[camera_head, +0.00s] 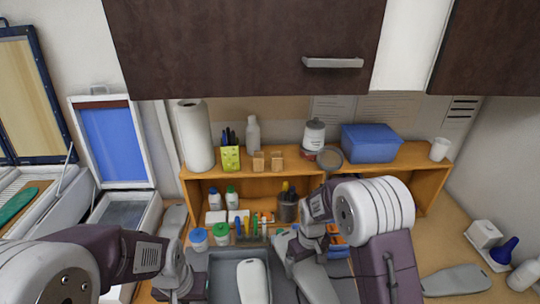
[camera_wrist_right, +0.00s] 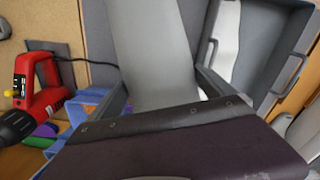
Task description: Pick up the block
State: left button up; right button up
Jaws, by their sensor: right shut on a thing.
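A long, smooth grey block (camera_head: 285,250) is in front of the shelf, right of the grey tray, in the head view. In the right wrist view the block (camera_wrist_right: 155,50) stretches away between the fingers of my right gripper (camera_wrist_right: 165,92). The right gripper (camera_head: 308,247) is shut on it; the arm covers part of it in the head view. Whether the block touches the surface below is unclear. My left gripper (camera_head: 178,288) is low at the left of the tray, with its fingertips not clearly visible.
The grey tray (camera_head: 222,262) holds a pale insole-shaped piece (camera_head: 253,282). A red power tool (camera_wrist_right: 40,92) lies left in the wrist view. A wooden shelf (camera_head: 355,178) with bottles stands behind. A grey sole-shaped piece (camera_head: 457,281) lies on the right worktop.

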jog(key=s+d+f+m+b, duration=0.4)
jog(key=s+d+f+b, duration=0.1)
jog(key=f+b, duration=0.4)
jog(key=shift+s+d+f+m+b, duration=0.25)
jog(key=shift+d+b, duration=0.5)
jog(key=shift+b, duration=0.4)
jog(key=shift+w+f, duration=0.1)
jog(key=shift+w, duration=0.05)
